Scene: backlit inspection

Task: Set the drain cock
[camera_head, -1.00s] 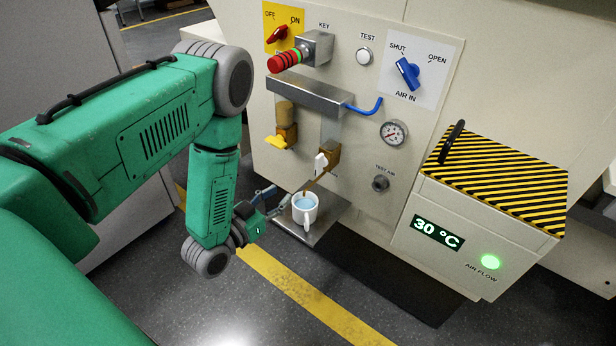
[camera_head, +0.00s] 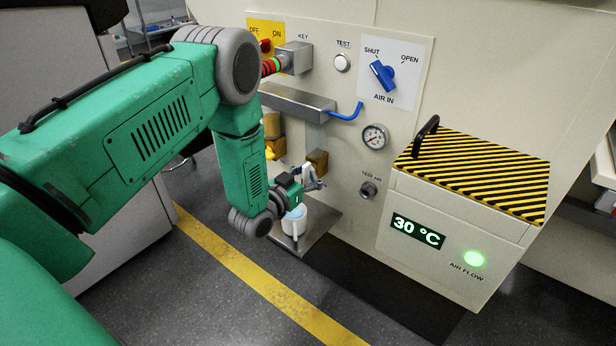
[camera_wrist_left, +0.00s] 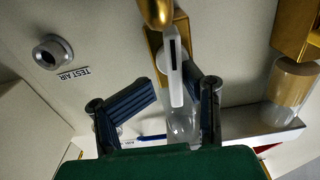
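The drain cock with a white lever (camera_head: 307,171) sits on the right brass fitting (camera_head: 319,158) of the panel. The lever also shows in the left wrist view (camera_wrist_left: 176,72), hanging from its brass body and standing between my finger pads. My left gripper (camera_head: 314,181) is at this lever, just above the white mug (camera_head: 293,225). In the wrist view the left gripper (camera_wrist_left: 168,100) is open, with its dark fingers apart on both sides of the lever; I see no clear contact. My right gripper is not in view.
The mug with pale blue liquid stands on a metal shelf (camera_head: 318,232) under the cock. A second brass fitting with a yellow lever (camera_head: 270,153) is to the left, partly behind my arm. Floor in front is clear.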

